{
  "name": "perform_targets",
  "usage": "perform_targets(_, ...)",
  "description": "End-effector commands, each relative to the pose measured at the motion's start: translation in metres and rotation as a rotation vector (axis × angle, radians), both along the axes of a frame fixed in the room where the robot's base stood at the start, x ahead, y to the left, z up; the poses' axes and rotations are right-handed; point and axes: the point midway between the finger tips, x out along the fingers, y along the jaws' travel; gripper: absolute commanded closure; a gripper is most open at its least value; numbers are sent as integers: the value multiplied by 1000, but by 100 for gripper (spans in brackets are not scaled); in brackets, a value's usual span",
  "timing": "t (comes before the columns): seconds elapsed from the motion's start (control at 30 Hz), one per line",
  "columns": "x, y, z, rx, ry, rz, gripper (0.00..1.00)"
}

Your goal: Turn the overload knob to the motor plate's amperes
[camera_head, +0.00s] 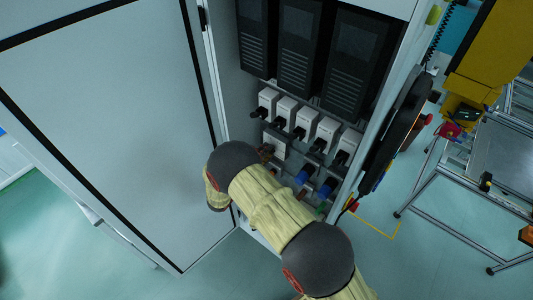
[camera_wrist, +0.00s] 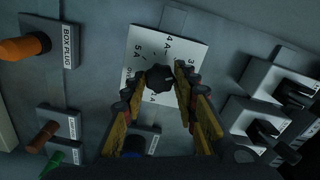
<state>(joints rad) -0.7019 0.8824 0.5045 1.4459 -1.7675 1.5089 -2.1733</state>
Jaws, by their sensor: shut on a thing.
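The overload knob (camera_wrist: 157,78) is small, dark and lobed. It stands on a white dial plate (camera_wrist: 183,52) in the wrist view. The plate shows "5A", "4A" and part of a "3" around the knob, with tick marks. My gripper (camera_wrist: 160,86) has its two yellow and dark fingers on either side of the knob, shut on it. I cannot read for certain which mark the knob points at. In the head view my arm reaches into the open cabinet (camera_head: 202,70) and hides my gripper. I cannot make out a motor plate in either view.
White breakers with black levers (camera_wrist: 266,118) stand to the right of the dial in the wrist view. An orange plug (camera_wrist: 25,47) beside a "BOX PLUG" label and smaller brown and green plugs lie left. The open cabinet door (camera_head: 110,120) fills the head view's left.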

Motion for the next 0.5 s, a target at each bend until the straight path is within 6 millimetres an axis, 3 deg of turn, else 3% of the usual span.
perform_targets(0.27,1,1,0,1,0,3,96)
perform_targets(0.3,1,1,0,1,0,3,70)
perform_targets(0.5,0,1,0,1,0,2,59)
